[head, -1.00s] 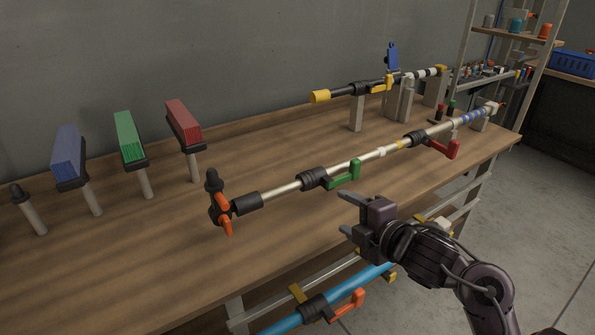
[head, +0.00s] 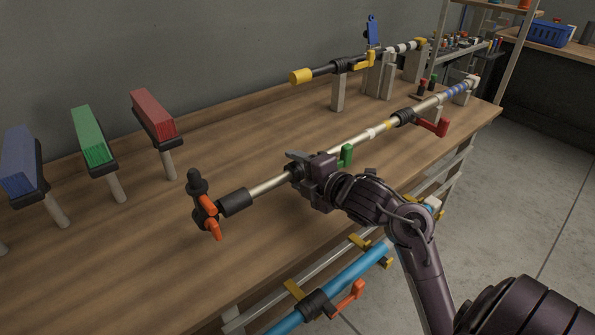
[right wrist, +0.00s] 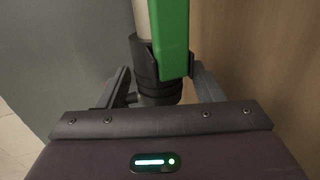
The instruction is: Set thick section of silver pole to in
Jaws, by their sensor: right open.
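The silver pole (head: 350,141) lies along the table with a black end sleeve (head: 235,201) at its near left end. Its green lever (head: 346,155) is on a black collar, mostly hidden by my gripper in the head view. A red lever (head: 434,126) sits on a second collar (head: 402,118) farther right. Blue bands (head: 455,91) mark the far part. My right gripper (head: 291,164) is open at the green lever's collar. In the right wrist view, the collar (right wrist: 158,88) lies between the fingers, with the green lever (right wrist: 174,40) above. My left gripper is not in view.
An orange-levered black fitting (head: 204,208) stands at the pole's left end. Red (head: 154,114), green (head: 91,137) and blue (head: 20,160) blocks stand on posts at left. A yellow-ended black pole (head: 320,74) rests behind; a blue pole (head: 355,268) is below the table edge.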

